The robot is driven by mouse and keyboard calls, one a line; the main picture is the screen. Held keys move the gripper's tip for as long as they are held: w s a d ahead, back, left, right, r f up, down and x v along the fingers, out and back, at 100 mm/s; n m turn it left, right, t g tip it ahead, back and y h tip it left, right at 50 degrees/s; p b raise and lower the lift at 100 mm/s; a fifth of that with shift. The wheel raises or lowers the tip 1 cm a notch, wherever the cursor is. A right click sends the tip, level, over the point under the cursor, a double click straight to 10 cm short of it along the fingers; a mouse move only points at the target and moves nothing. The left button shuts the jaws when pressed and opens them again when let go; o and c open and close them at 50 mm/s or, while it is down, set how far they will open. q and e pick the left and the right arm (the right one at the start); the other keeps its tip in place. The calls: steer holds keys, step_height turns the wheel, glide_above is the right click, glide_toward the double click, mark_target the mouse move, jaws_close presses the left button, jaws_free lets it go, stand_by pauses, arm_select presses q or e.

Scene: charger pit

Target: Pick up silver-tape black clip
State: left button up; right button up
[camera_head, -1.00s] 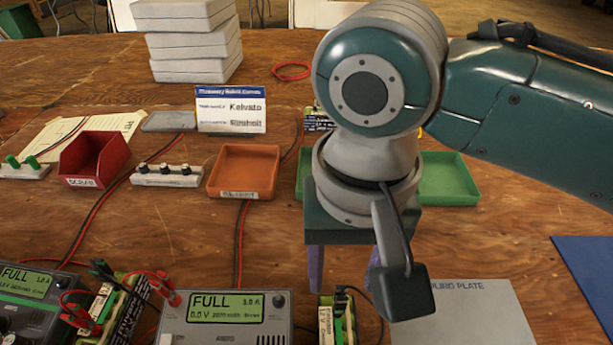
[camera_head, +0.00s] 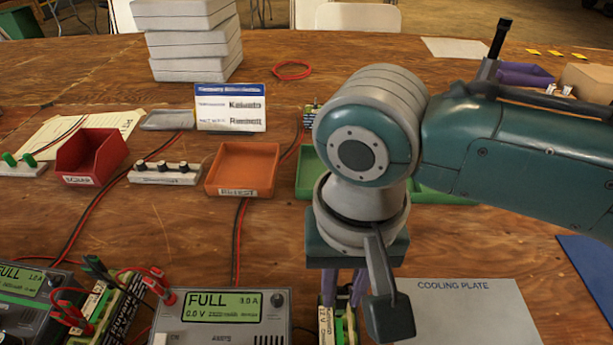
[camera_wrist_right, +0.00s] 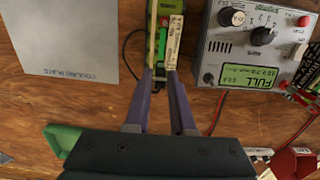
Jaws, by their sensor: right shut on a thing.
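My left gripper is not in view.
The charger reading FULL (camera_head: 222,318) stands close left of the pack. The cooling plate (camera_head: 465,315) lies to the right. An orange tray (camera_head: 243,170), a red bin (camera_head: 92,155) and a green tray (camera_head: 308,175) stand behind. Other wired packs and clips crowd the lower left.

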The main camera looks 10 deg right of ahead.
mark_target(343, 289)
jaws_close()
steer(key=shift+r, duration=0.5)
step_height(343, 289, up, 19)
steer(key=p, duration=0.6)
steer(key=shift+p, duration=0.3)
